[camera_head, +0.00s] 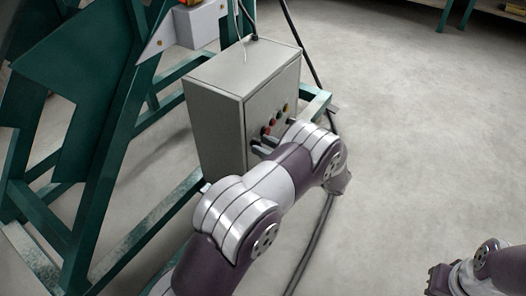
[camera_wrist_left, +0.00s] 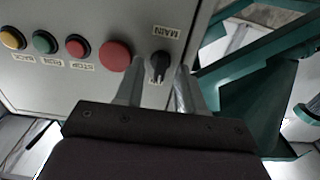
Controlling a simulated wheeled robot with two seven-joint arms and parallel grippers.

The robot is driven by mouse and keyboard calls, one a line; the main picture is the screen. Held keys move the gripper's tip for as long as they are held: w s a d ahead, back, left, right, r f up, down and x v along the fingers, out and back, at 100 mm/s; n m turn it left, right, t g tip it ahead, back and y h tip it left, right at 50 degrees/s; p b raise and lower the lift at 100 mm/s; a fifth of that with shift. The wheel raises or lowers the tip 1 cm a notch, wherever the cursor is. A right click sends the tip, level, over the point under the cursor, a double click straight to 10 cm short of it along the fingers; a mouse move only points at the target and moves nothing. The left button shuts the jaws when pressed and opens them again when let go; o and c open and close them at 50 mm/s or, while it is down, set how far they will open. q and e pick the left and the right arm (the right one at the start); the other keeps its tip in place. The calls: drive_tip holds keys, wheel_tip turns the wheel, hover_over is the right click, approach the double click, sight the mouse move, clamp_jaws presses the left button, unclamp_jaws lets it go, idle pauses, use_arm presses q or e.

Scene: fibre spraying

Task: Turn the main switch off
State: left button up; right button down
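The main switch (camera_wrist_left: 159,66) is a black rotary knob beside a MAIN label, on the face of a grey control box (camera_head: 222,110). In the left wrist view its handle points roughly down the picture, towards my gripper. My left gripper (camera_wrist_left: 158,90) is open, with one finger on each side of the knob in that view. I cannot tell whether the fingers touch it. In the head view my left gripper (camera_head: 262,147) is at the box's front face, and the knob is not clearly visible there. My right arm is at the lower right; its gripper (camera_head: 437,279) is only partly visible.
A large red button (camera_wrist_left: 116,56) sits right beside the knob. Red (camera_wrist_left: 77,46), green (camera_wrist_left: 44,42) and yellow (camera_wrist_left: 12,38) buttons follow in a row. A green metal frame (camera_head: 95,190) stands around the box. A dark cable (camera_head: 312,245) runs along the floor.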

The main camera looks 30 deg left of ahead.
use_arm(q)
drive_tip(key=shift+a, duration=0.45)
clamp_jaws()
